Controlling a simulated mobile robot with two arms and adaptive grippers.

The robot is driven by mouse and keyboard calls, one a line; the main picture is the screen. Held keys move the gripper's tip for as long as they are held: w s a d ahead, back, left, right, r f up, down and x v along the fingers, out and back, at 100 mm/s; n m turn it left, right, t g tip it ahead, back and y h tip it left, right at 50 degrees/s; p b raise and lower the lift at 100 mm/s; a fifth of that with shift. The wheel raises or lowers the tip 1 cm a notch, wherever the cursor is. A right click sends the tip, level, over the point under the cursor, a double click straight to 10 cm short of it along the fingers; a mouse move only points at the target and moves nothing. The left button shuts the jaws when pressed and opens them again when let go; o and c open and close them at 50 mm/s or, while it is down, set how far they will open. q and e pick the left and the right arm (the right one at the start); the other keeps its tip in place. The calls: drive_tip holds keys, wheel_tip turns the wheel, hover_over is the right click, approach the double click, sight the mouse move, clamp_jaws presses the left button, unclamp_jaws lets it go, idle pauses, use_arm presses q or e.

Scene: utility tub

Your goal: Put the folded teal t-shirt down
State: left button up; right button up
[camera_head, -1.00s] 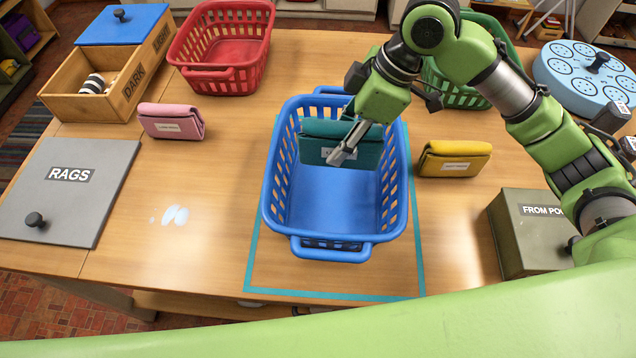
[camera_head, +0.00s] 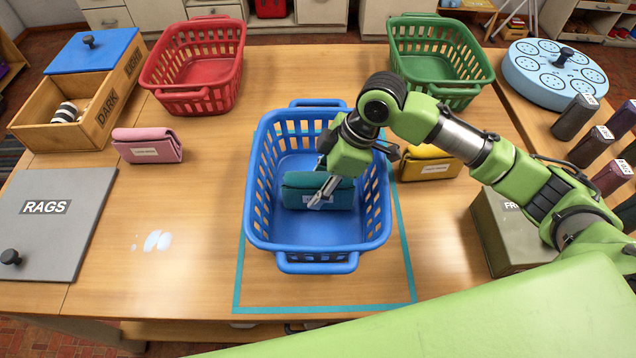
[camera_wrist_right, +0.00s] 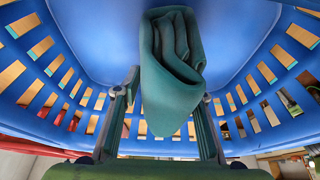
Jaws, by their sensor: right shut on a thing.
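The folded teal t-shirt (camera_head: 335,190), with a white label, is inside the blue basket (camera_head: 318,258), near its middle and low down. My right gripper (camera_head: 322,194) reaches into the basket from the right and is shut on the t-shirt. In the right wrist view the folded t-shirt (camera_wrist_right: 172,75) shows its rolled layers end-on, between the two fingers of the right gripper (camera_wrist_right: 168,95). The blue basket floor (camera_wrist_right: 95,30) is close to it; I cannot tell whether the t-shirt touches the floor. My left gripper is not in view.
A yellow folded cloth (camera_head: 428,163) lies just right of the basket, a pink one (camera_head: 147,146) to the left. Red (camera_head: 197,98) and green (camera_head: 455,90) baskets stand behind. A FROM box (camera_head: 505,240) stands at the right. Teal tape (camera_head: 320,309) outlines the blue basket's spot.

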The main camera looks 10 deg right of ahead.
drive_tip(key=o, duration=1.2)
drive_tip(key=v, duration=1.2)
drive_tip(key=shift+b, duration=0.4)
